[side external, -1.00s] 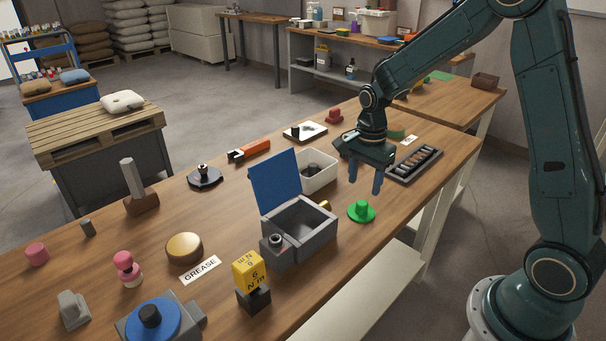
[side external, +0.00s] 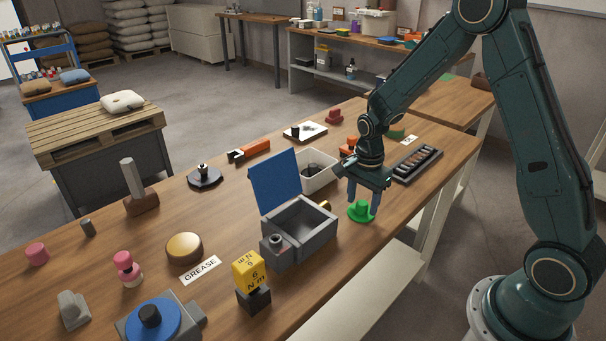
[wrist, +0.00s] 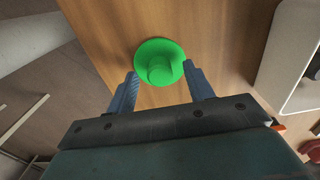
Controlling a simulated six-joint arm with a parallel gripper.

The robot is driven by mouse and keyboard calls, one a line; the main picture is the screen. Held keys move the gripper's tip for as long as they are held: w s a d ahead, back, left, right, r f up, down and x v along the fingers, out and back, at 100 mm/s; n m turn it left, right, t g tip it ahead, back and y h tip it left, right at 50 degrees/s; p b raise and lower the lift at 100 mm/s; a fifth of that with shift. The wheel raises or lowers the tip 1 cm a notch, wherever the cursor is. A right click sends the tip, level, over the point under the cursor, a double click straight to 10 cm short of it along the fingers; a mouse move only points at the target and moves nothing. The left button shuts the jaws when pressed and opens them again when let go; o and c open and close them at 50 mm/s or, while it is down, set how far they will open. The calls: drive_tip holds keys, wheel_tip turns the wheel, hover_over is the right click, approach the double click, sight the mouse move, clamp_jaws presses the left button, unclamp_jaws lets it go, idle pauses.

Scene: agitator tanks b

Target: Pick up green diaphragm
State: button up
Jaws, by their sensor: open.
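The green diaphragm (side external: 361,212) is a round disc with a raised knob in its middle. It lies flat on the wooden table, right of the grey box. My gripper (side external: 364,208) is open and points down over it, with its fingertips low around the knob in the side view. In the wrist view the diaphragm (wrist: 160,63) shows just ahead of the gap between the two blue fingers of my gripper (wrist: 161,80). I cannot tell whether either finger touches it. Nothing is held.
The grey box (side external: 300,232) with its raised blue lid (side external: 275,182) stands close on the left. A white bin (side external: 318,178) is behind it. A dark tray of small parts (side external: 418,163) lies to the right. The table's front edge is near.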

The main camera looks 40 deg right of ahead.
sight(362, 202)
idle(0.5)
drive_tip(key=c, duration=1.1)
drive_tip(key=shift+o, duration=0.2)
drive_tip(key=shift+r, duration=0.1)
wheel_tip(362, 202, up, 20)
idle(0.3)
